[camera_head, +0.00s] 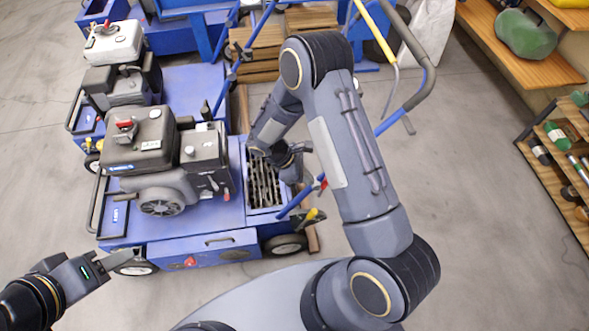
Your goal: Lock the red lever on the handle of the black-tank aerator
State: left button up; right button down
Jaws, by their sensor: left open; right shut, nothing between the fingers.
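The black-tank aerator is a blue machine with a black fuel tank (137,140) on its engine, at left centre. Its blue handle (393,121) runs up to the right behind my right arm, ending in a dark grip (423,88). A small red part (323,182), perhaps the red lever, shows low on the handle beside my arm. My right gripper (301,160) is shut and empty over the slatted bay, close to the handle's lower end; its fingertips are partly hidden. My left gripper (108,264) is open and empty, at lower left in front of the aerator's wheel.
A second blue aerator with a white tank (113,42) stands behind, close to the first. A yellow lever (376,29) lies along the handle at the top. Wooden shelves (520,65) line the right side. Grey floor (480,190) is clear between handle and shelves.

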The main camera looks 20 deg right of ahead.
jog(key=shift+s+d+f, duration=0.1)
jog(key=shift+s+d, duration=0.1)
jog(key=shift+d, duration=0.25)
jog(key=shift+s+d+f, duration=0.1)
jog(key=shift+s+d, duration=0.1)
jog(key=shift+d, duration=0.2)
jog(key=d+y, duration=0.3)
jog(key=shift+s+r+t, duration=0.15)
jog(key=shift+s+t, duration=0.25)
jog(key=shift+s+d, duration=0.1)
jog(key=shift+d, duration=0.25)
